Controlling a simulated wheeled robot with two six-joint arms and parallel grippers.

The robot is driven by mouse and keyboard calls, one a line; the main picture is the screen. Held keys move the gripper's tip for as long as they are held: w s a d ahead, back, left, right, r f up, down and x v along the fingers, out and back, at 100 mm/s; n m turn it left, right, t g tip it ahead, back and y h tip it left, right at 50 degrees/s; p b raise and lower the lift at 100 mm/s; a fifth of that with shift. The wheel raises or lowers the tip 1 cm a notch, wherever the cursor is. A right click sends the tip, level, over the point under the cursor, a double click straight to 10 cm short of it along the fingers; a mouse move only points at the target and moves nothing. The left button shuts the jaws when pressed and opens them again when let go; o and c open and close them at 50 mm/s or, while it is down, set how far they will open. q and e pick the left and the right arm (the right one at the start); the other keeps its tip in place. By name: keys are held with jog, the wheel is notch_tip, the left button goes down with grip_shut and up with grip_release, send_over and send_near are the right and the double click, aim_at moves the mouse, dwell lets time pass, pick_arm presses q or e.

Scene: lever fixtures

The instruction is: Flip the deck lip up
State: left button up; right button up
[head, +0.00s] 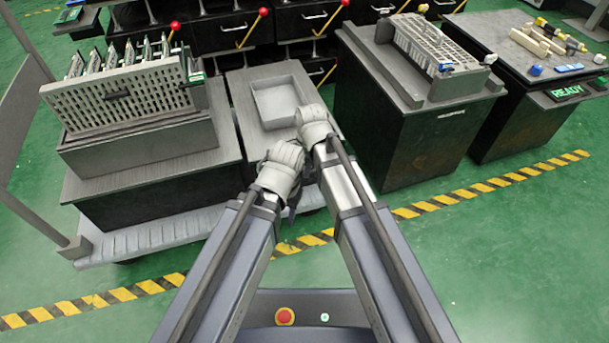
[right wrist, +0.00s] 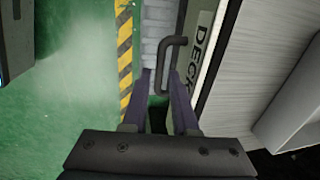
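The deck lip (head: 160,232) is a pale grey ribbed plate low along the front of the left stations in the head view, hanging below the deck top. In the right wrist view the lip (right wrist: 156,22) runs beside the deck edge marked DECK, with a dark U-shaped handle (right wrist: 183,65) on it. My right gripper (right wrist: 159,95) is open, its two fingers apart with the near end of the handle close to the gap. I cannot tell if they touch it. In the head view, my forearms hide most of both grippers; my left fingers cannot be made out.
A slotted rack (head: 120,95) stands on the left station. A shallow square tray (head: 277,102) sits on the middle one. Dark cabinets (head: 410,130) stand to the right. A yellow-black floor stripe (head: 455,197) crosses the open green floor in front.

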jog(key=shift+f, duration=0.5)
jog(key=shift+c, duration=0.2)
grip_shut()
dwell(0.9)
